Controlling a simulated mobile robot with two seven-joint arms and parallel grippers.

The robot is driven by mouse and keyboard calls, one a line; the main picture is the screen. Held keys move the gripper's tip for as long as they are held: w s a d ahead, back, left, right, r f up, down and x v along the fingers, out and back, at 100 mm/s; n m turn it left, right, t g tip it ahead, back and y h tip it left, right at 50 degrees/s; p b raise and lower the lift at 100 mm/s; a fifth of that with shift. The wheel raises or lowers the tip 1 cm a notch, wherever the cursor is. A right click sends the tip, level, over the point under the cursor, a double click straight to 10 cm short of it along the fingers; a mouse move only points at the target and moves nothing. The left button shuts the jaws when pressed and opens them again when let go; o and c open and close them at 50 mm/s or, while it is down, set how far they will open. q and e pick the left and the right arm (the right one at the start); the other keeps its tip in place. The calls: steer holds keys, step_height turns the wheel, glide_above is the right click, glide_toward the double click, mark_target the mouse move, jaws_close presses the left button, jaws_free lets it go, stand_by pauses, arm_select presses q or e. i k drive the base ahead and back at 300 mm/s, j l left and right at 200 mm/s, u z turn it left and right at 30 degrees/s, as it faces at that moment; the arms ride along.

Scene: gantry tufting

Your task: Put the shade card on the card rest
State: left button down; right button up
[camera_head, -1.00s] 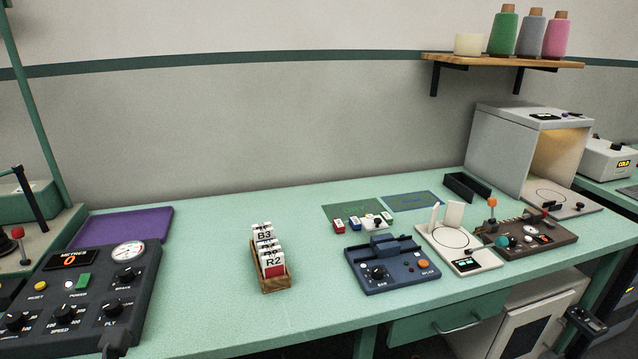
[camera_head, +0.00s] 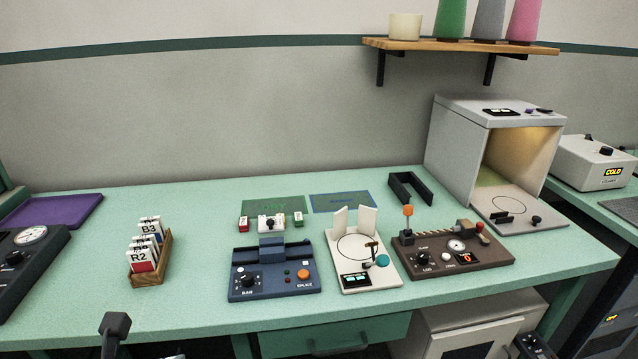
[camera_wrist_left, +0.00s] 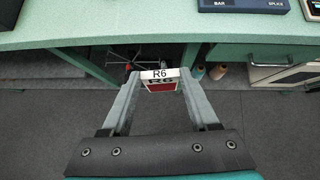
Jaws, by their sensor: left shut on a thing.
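My left gripper (camera_wrist_left: 160,88) is shut on a white shade card (camera_wrist_left: 160,74) marked R6 with a red patch, seen in the left wrist view. The card is held between the two fingertips, over the floor in front of the bench edge. Its lower part is hidden. In the head view a small black bar (camera_head: 487,217) stands on the floor of the lit booth (camera_head: 478,115), and a black bracket (camera_head: 410,188) stands on the bench left of the booth. I cannot tell which is the card rest. My right gripper is not in view.
A wooden box (camera_head: 152,274) holds other cards, including B3 and R2. A blue splicer (camera_head: 275,283), a white round-plate device (camera_head: 362,272) and a brown device (camera_head: 452,250) fill the bench's middle and right. The bench (camera_head: 200,310) is clear around the card box.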

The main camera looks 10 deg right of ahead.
mark_target(500, 221)
steer(key=l, duration=0.5)
steer(key=l+u, duration=0.1)
steer(key=l, duration=0.45)
steer(key=k+l+u, duration=0.1)
steer(key=l, duration=0.4)
steer(key=k+l, duration=0.1)
steer(key=l, duration=0.4)
steer(key=l+u, duration=0.1)
steer(key=l, duration=0.4)
steer(key=k+l, duration=0.15)
steer(key=l, duration=0.35)
steer(key=k+l+u, duration=0.15)
steer(key=l, duration=0.35)
steer(key=i, duration=0.05)
